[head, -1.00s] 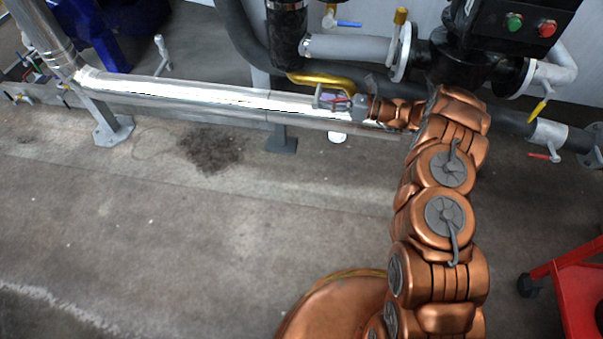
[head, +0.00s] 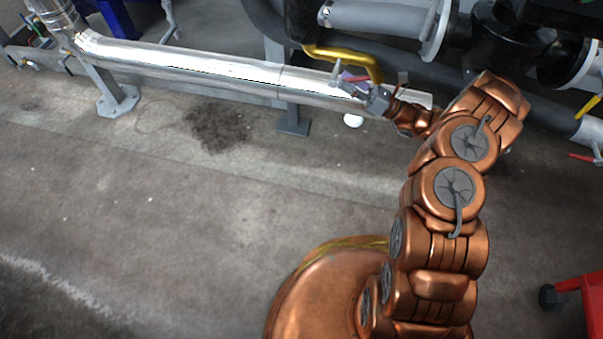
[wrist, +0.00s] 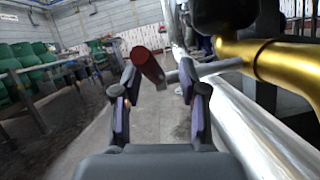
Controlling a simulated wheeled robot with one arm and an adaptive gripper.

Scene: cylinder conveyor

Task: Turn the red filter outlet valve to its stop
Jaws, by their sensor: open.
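In the wrist view a red valve handle (wrist: 148,68) stands ahead of my gripper (wrist: 158,86), in the gap between its two fingertips and closer to the left one. A grey stem runs from it to the right, behind the right fingertip, towards the yellow pipe (wrist: 285,62). The fingers are apart and nothing is clamped between them. Whether a finger touches the handle I cannot tell. In the head view my gripper (head: 358,88) is over the silver pipe, just below the yellow pipe (head: 350,54); a small reddish patch shows between the fingers.
The long shiny silver pipe (head: 200,66) runs left from my gripper. Another red handle (head: 580,157) is at the right, below a yellow handle (head: 588,106). Dark pipes and flanges fill the upper right. A red wheeled cart (head: 580,300) stands lower right. The middle floor is clear.

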